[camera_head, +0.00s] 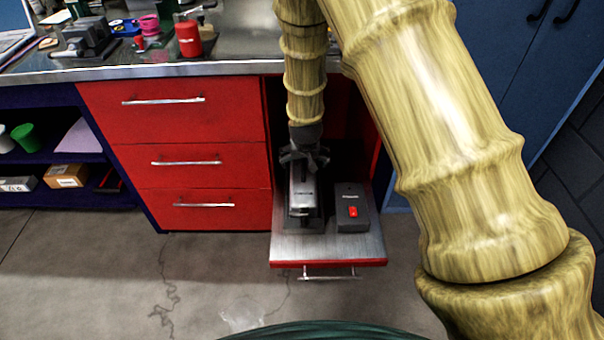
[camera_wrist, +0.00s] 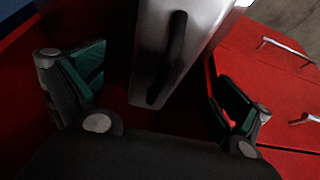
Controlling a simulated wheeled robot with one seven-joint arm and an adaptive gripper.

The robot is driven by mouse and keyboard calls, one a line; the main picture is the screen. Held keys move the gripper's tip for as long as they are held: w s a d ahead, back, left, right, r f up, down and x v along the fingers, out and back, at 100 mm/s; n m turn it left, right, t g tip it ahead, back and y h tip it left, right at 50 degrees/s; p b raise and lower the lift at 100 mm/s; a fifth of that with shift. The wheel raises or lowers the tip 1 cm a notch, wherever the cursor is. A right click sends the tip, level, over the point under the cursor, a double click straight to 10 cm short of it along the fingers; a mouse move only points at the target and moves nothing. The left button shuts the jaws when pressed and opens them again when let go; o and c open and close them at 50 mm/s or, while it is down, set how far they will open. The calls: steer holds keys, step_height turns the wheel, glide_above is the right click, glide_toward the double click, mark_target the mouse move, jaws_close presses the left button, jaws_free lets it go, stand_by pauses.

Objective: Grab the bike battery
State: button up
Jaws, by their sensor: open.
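The bike battery (camera_head: 303,199) is a silver-grey and black block standing on the metal shelf of the open red drawer. In the wrist view the battery (camera_wrist: 185,45) shows as a grey metal body with a black handle, between the two fingers. My gripper (camera_head: 304,160) is over the battery's upper end in the head view. In the wrist view my gripper (camera_wrist: 155,95) is open, one finger on either side of the battery, with gaps showing between them. The battery's lower part is out of the wrist view.
A dark box with a red switch (camera_head: 352,207) stands just right of the battery on the drawer shelf (camera_head: 330,248). Red drawers (camera_head: 200,130) are to the left and the workbench top (camera_head: 150,70) is above. Blue cabinet doors (camera_head: 535,70) are at right.

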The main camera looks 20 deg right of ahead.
steer(key=shift+b+x, duration=0.45)
steer(key=shift+x, duration=3.1)
steer(key=shift+a, duration=0.15)
steer(key=c, duration=1.8)
steer(key=shift+w+r, duration=0.2)
steer(key=shift+c, duration=1.4)
steer(key=shift+r, duration=0.15)
